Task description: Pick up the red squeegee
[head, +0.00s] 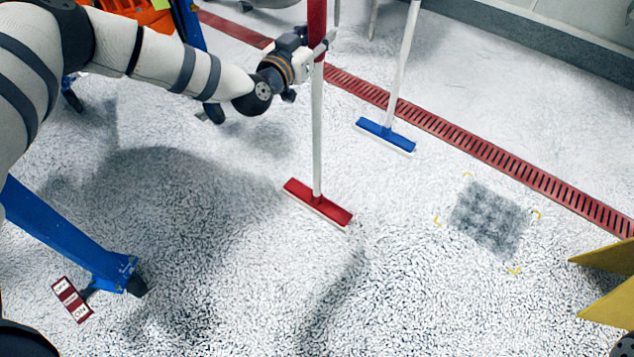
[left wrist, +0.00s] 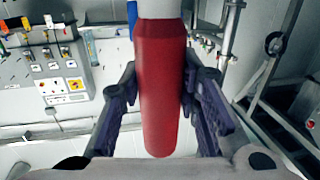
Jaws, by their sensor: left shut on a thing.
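The red squeegee (head: 318,204) stands nearly upright in the head view, with its red head at floor level and a white pole rising to a red grip. My left gripper (head: 318,57) is shut on the pole around the red grip's lower end. In the left wrist view the red grip (left wrist: 160,95) runs between the two dark fingers of my left gripper (left wrist: 160,108). The top end of the squeegee is outside the head view.
A blue squeegee (head: 385,136) stands to the right, near a red floor drain grate (head: 450,132). A dark square patch (head: 490,218) with yellow corner marks lies on the floor. A blue frame leg (head: 75,240) is at left, a yellow piece (head: 610,285) at right.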

